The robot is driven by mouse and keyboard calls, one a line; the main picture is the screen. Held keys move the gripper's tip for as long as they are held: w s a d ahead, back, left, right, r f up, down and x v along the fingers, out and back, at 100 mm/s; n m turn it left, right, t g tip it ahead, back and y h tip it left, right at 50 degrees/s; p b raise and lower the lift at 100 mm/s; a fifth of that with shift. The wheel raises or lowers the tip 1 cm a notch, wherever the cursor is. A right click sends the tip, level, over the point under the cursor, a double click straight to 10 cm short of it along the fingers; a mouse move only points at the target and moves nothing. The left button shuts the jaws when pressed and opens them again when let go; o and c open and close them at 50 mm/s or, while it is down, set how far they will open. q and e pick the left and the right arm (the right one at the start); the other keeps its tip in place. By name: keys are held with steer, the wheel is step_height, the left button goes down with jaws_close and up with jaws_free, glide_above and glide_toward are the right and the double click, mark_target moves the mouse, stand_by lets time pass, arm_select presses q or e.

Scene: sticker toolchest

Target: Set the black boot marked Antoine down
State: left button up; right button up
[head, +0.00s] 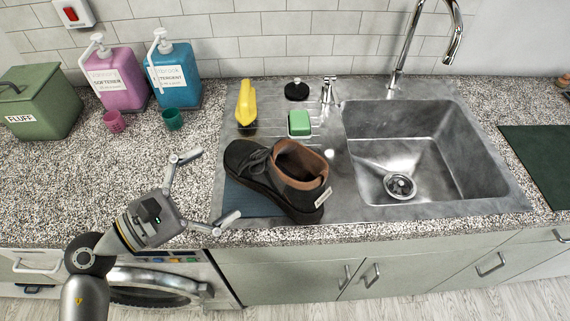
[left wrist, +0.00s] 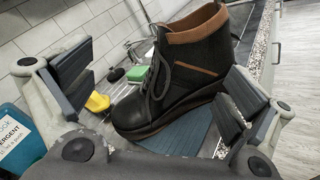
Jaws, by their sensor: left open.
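The black boot (head: 280,176) with brown trim stands upright on the steel drainboard, left of the sink basin, partly over a dark blue mat (head: 245,202). A white label shows at its heel, too small to read. My left gripper (head: 208,190) is open and empty, just left of the boot's toe, with its fingers spread. In the left wrist view the boot (left wrist: 178,75) stands beyond and between the open fingers, apart from them. My right gripper is not in view.
Pink (head: 115,80) and blue (head: 172,74) dispensers, small cups and a green box (head: 42,102) stand at left.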

mark_target(271, 169)
arm_select(q)
steer(key=d+f, duration=0.1)
steer(key=w+d+f+m+g+p, duration=0.1)
steer(key=d, duration=0.1)
steer(key=w+d+f+m+p, duration=0.1)
steer(key=d, duration=0.1)
steer(key=shift+w+d+y, duration=0.1)
steer(key=shift+w+y, duration=0.1)
steer(key=shift+y, duration=0.1)
steer(key=p+x, duration=0.1)
steer(key=x, duration=0.1)
steer(key=r+p+x, duration=0.1)
steer(key=p+x, duration=0.1)
steer(key=shift+w+d, duration=0.15)
steer(key=shift+d, duration=0.05)
steer(key=shift+w+d+f, duration=0.25)
steer(key=shift+d, duration=0.15)
steer(key=c, duration=1.1)
steer(key=shift+a, duration=0.1)
steer(key=c, duration=0.9)
jaws_close()
steer(key=shift+s+f, duration=0.1)
steer(key=shift+s, duration=0.05)
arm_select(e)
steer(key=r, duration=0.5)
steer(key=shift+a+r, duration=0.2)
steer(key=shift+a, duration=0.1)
